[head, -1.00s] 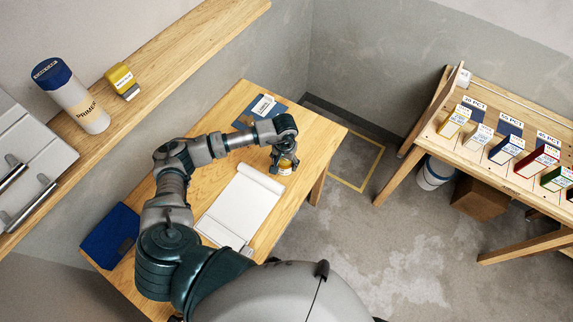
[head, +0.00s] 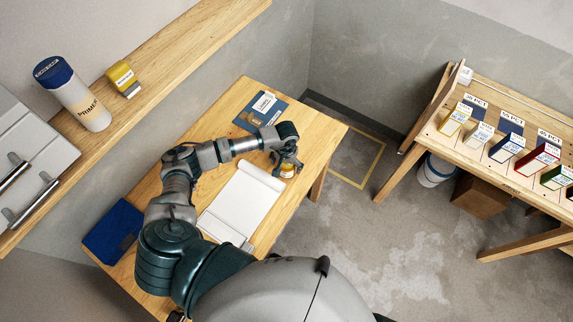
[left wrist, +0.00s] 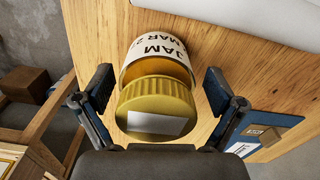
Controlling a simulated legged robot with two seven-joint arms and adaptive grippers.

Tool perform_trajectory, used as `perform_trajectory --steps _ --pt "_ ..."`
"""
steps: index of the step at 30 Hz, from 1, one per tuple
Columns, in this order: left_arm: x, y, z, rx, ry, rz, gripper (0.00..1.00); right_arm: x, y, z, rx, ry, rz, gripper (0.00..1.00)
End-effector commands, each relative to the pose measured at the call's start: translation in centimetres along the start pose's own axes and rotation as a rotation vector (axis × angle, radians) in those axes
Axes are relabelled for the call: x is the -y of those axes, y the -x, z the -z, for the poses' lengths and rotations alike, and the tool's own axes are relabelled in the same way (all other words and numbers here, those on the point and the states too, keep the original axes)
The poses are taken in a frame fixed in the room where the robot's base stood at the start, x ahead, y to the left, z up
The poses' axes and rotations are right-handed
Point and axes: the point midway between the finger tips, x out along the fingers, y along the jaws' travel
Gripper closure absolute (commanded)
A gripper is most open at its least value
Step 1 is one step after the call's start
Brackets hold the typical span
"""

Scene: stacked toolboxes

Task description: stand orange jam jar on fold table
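The orange jam jar (head: 287,171) is at the right end of the wooden fold table (head: 245,92). In the left wrist view the jar (left wrist: 155,104) shows its ribbed gold lid towards me and a white label reading JAM. It looks upright on the wood; its base is hidden. My left gripper (head: 287,162) is over the jar. In the left wrist view the fingers of the gripper (left wrist: 158,90) are spread on either side of the jar, with narrow gaps between them and it. My right gripper is not in view.
A white pad (head: 240,204) lies on the table beside the jar. A blue folder (head: 250,122) lies behind, and a dark blue case (head: 112,232) at the near left. A shelf (head: 190,45) runs above. A rack of cartons (head: 420,140) stands apart at right.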

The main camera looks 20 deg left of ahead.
Motion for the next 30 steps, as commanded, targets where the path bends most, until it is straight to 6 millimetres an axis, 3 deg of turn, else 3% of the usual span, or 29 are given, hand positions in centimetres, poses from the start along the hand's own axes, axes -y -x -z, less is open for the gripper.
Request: perform_trajectory --steps 10,21,30 --pt "0.0 1.1 0.1 -0.003 -0.001 0.0 0.06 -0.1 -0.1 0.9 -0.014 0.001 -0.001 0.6" --pt "0.0 9.0 0.1 -0.004 -0.001 0.0 0.06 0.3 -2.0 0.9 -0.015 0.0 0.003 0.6" --pt "0.0 12.1 0.0 -0.001 0.0 0.0 0.06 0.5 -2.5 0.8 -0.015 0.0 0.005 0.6"
